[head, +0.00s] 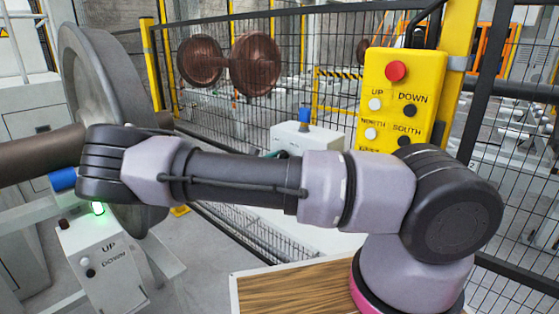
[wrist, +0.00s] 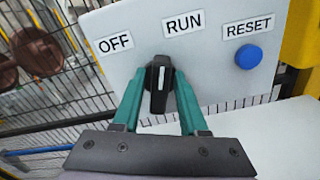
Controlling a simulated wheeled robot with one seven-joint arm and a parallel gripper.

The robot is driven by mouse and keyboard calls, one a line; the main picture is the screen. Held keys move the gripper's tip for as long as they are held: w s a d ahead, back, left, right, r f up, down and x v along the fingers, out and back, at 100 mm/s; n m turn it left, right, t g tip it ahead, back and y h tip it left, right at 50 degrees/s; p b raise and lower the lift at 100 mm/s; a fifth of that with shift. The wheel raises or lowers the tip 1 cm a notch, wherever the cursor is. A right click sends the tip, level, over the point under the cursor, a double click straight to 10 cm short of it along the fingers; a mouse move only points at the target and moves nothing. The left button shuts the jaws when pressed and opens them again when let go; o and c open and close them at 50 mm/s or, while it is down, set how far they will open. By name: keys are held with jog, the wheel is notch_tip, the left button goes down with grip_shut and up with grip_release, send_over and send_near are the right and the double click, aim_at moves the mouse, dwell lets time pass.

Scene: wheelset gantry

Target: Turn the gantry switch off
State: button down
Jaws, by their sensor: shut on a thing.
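In the wrist view, the gantry switch is a black rotary knob (wrist: 160,87) on a pale panel (wrist: 213,75). Its white mark points nearly straight up in the picture, between the OFF label (wrist: 116,43) and the RUN label (wrist: 184,23), nearer RUN. My gripper (wrist: 160,95) has its teal fingers shut on the knob, one on each side. In the head view, my arm crosses the middle and hides most of the gripper; a pale box with a blue top button (head: 306,138) stands behind it.
A blue button (wrist: 248,57) under the RESET label sits right of the knob. A yellow button pendant (head: 398,95) with a red knob hangs on the fence post. A large wheelset (head: 105,75) and an UP/DOWN box (head: 95,255) stand at left. Mesh fence (head: 330,60) runs behind.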

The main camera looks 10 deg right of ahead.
jog(key=n, duration=0.6)
jog(key=shift+w+a, duration=0.1)
jog(key=n, duration=0.6)
jog(key=shift+w+a+n, duration=0.1)
jog(key=shift+n, duration=0.3)
jog(key=shift+f, duration=0.1)
jog(key=c, duration=0.7)
grip_release()
jog(key=v, duration=1)
jog(key=shift+s+a, duration=0.25)
jog(key=shift+a, duration=0.05)
